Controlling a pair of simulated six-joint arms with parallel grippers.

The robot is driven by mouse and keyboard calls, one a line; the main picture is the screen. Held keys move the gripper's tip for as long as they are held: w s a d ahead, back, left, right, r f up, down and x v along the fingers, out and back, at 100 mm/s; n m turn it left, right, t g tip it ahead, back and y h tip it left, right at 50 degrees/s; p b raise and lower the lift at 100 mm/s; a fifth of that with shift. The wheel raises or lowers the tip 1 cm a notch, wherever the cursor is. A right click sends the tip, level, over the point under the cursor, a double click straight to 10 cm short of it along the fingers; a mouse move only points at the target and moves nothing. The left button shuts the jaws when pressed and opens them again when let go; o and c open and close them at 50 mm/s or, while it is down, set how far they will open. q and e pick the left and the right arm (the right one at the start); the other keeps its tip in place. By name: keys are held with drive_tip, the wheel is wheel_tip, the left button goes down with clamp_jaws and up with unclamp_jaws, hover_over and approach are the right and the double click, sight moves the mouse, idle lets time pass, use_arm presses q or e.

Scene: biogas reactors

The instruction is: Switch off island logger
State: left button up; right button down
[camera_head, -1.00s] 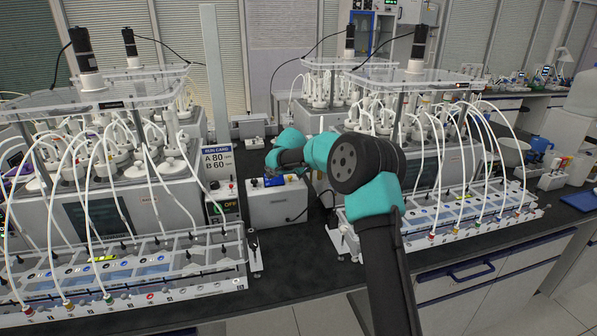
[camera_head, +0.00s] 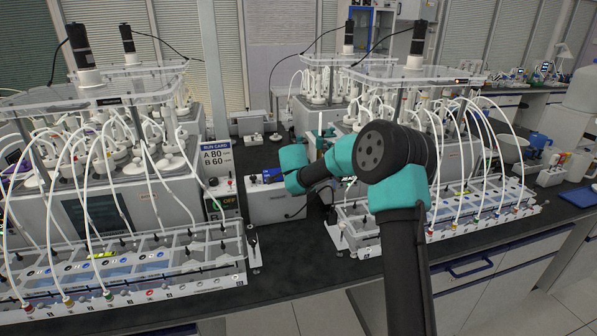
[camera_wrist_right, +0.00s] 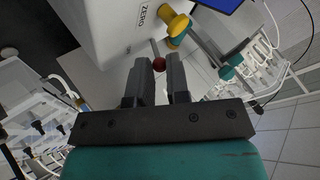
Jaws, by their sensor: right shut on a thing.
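The island logger appears to be the white box (camera_head: 266,205) between the two reactor rigs, with a blue part (camera_head: 272,175) on top. The right wrist view shows a white casing (camera_wrist_right: 105,35) marked ZERO, a yellow knob (camera_wrist_right: 175,25) and a thin lever with a red ball tip (camera_wrist_right: 159,63). My right gripper (camera_wrist_right: 161,72) is shut on this lever, its two fingers either side of it just below the ball. In the head view my right arm reaches over the front of the bench, and its fingers are not clearly seen. My left gripper is out of view.
A reactor rig with tubes and a front rack (camera_head: 130,275) stands left, another rack (camera_head: 450,215) right. A run card (camera_head: 217,158) stands beside the box, above a small panel reading OFF (camera_head: 228,202). The front bench strip (camera_head: 290,270) is clear.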

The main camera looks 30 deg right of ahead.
idle(0.4)
drive_tip(key=c, duration=1.1)
unclamp_jaws()
drive_tip(key=v, duration=1.7)
drive_tip(key=shift+s+a, duration=0.25)
